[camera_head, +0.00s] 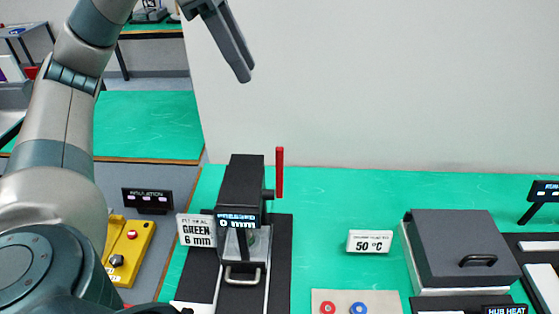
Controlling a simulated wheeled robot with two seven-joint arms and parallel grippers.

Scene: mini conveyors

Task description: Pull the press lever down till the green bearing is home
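The black press (240,183) stands on the green bench, with its red lever (280,172) upright on its right side. Its display (238,222) reads 0 mm. A card (197,231) beside it reads GREEN 6 mm. The space under the press head is small and shadowed, so I cannot make out the green bearing or how it sits. My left gripper (246,76) hangs high above the press, up and left of the lever and apart from it. Its fingers overlap in this view, so their opening is unclear. My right gripper is out of view.
A handled drawer or tray (243,281) lies before the press. Right are a 50 °C card (369,241), a mat with red (328,308) and blue (358,308) rings, and a lidded grey box (462,244). A yellow button box (128,250) is left. Bench behind the card is clear.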

